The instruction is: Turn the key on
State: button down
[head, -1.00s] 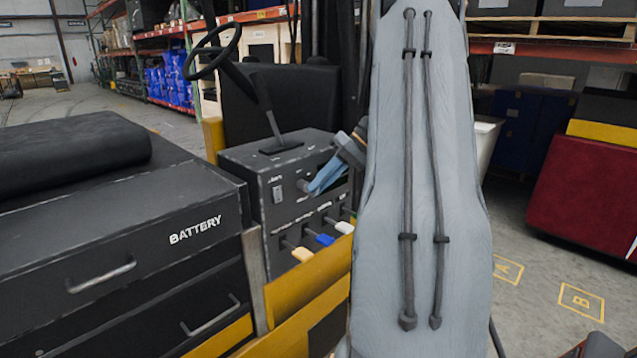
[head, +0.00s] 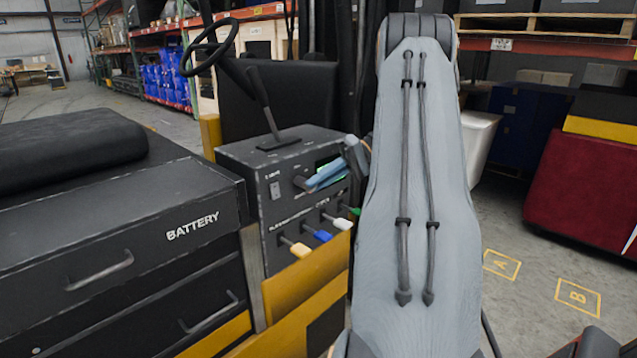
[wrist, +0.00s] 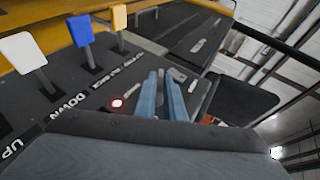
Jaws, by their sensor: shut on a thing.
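The dark control box (head: 262,185) stands on the yellow truck body, with the key on its front panel. My gripper (head: 307,185) is at this panel, its blue fingers closed together. They are shut on the key, which is mostly hidden between the fingertips. In the wrist view, my gripper (wrist: 163,76) points at the dark panel (wrist: 120,75). A small red light (wrist: 117,103) glows beside the fingers.
Levers with yellow (head: 300,250), blue (head: 323,236), white (head: 343,224) and green (head: 355,211) knobs stick out below the gripper. A tall lever (head: 264,105) and steering wheel (head: 209,47) stand above. The battery drawers (head: 100,265) are at left. Open floor lies at right.

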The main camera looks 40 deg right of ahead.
jog(key=c, duration=1.9)
grip_release()
jog(key=b+v, duration=0.2)
jog(key=v, duration=0.5)
jog(key=shift+s+d+r, duration=0.15)
jog(key=shift+d+r, duration=0.05)
jog(key=shift+d, duration=0.15)
